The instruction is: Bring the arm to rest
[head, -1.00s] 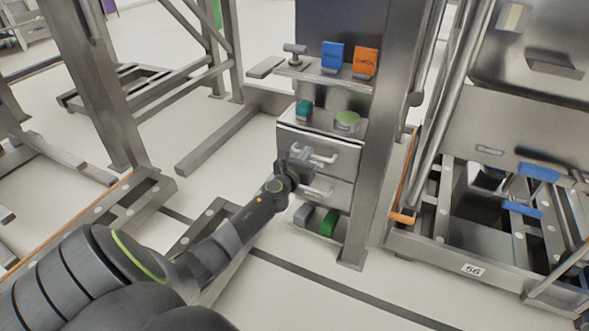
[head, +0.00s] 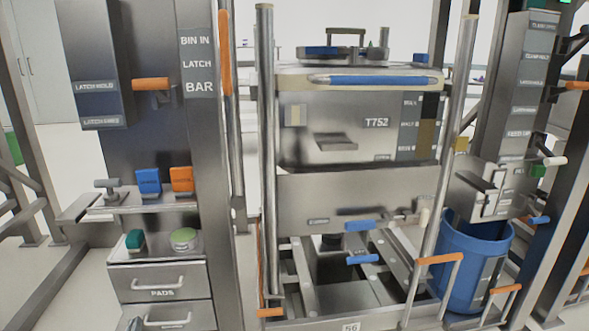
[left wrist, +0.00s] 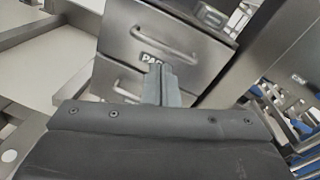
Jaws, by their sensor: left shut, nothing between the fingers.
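My left gripper (left wrist: 167,86) shows in the left wrist view, with its two grey fingers shut together and nothing between them. It points at the drawer unit. The PADS drawer (left wrist: 150,45) is behind the fingertips; the gap to it is hard to judge. In the head view the same PADS drawer (head: 160,282) is at lower left, shut, with another drawer (head: 170,317) below it. I do not see my left arm in the head view. My right gripper is in neither view.
A shelf (head: 135,203) above the drawers holds a blue block (head: 148,182) and an orange block (head: 182,179). A steel bin marked T752 (head: 340,125) stands in a frame at the middle. A blue barrel (head: 470,262) stands at right. Steel posts stand close around.

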